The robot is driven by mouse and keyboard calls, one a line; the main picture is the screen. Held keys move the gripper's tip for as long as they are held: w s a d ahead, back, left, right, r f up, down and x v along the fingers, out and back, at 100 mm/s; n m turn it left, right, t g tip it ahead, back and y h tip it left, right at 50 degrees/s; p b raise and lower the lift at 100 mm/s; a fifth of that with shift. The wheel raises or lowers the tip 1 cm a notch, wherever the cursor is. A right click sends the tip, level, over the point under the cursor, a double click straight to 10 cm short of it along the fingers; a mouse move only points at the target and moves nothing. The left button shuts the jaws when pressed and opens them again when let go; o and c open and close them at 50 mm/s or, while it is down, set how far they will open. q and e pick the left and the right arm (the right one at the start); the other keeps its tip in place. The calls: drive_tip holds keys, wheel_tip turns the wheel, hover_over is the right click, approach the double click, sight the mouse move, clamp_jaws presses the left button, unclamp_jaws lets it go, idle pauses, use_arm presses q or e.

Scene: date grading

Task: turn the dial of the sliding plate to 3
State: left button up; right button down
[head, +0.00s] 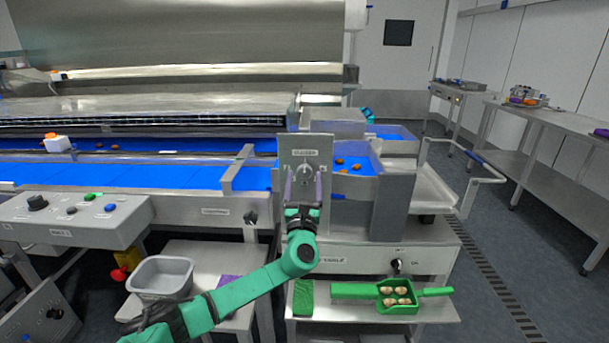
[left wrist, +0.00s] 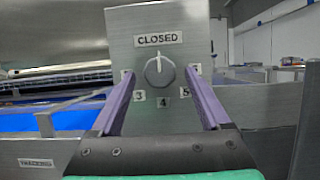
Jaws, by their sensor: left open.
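The sliding plate (head: 318,148) is an upright grey metal panel, also filling the middle of the left wrist view (left wrist: 200,22). Its round grey dial (left wrist: 160,72) sits below a label "CLOSED", and its white mark points up towards that label. Number labels 3, 4 and 5 show below the dial; labels at both sides are partly covered by the fingers. My left gripper (head: 304,192) is open in front of the plate. Its purple fingers (left wrist: 159,84) stand either side of the dial with a gap on each side. My right gripper is not in view.
Blue conveyor belts (head: 120,174) run left of the plate. A blue-lined bin (head: 352,187) with dates is right of it. Below are a panel with a black knob (head: 398,265), a green tray (head: 399,308) and a grey tub (head: 160,278). Floor is free at right.

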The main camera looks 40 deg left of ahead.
use_arm(q)
drive_tip(key=shift+w+a+r, duration=0.25)
drive_tip(key=shift+w+a, duration=0.1)
drive_tip(key=shift+w, duration=0.15)
clamp_jaws()
drive_tip(key=shift+f, duration=0.1)
